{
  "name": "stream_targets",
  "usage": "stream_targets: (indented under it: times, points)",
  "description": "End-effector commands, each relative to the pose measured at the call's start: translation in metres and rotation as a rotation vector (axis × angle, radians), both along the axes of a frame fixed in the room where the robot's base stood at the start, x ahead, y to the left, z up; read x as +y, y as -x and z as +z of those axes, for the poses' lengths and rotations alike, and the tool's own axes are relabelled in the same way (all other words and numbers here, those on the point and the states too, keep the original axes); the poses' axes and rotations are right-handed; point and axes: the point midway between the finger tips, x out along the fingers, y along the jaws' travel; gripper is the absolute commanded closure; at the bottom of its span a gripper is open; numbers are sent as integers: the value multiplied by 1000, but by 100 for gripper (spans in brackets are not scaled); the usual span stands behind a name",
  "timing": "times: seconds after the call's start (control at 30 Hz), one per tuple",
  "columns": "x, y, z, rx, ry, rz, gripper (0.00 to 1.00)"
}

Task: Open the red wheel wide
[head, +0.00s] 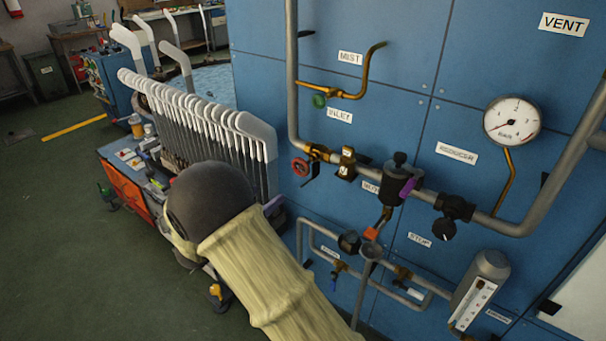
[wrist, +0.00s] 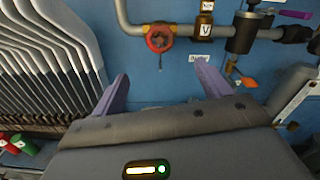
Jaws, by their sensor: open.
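The red wheel (head: 300,167) is a small round handwheel on a brass valve at the left of the inlet pipe, in front of the blue panel. In the wrist view the red wheel (wrist: 159,38) is ahead of my gripper (wrist: 159,82), above the gap between the fingers. My gripper is open and empty, with two purple fingers spread apart. The fingers are apart from the wheel. In the head view my arm hides most of the gripper.
A grey pipe (head: 292,70) runs down the panel and on to the right past a black valve with a purple lever (head: 408,186). A green knob (head: 319,100) is above the wheel. A rack of white sock boards (head: 205,113) stands close on the left. An orange tag (wrist: 249,82) is right of the fingers.

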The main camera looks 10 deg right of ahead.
Motion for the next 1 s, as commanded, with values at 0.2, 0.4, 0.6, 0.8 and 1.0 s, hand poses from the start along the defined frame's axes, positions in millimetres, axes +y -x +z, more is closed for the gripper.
stream_targets:
  times: [0.2,0.4,0.6,0.8,1.0]
  points:
    - [0,0,2,-1,0,-1,23]
    - [-6,-4,2,0,0,-2,23]
    - [-27,-21,3,0,0,-4,23]
    - [-53,-44,3,1,0,-2,23]
    - [-80,-67,3,1,0,-3,23]
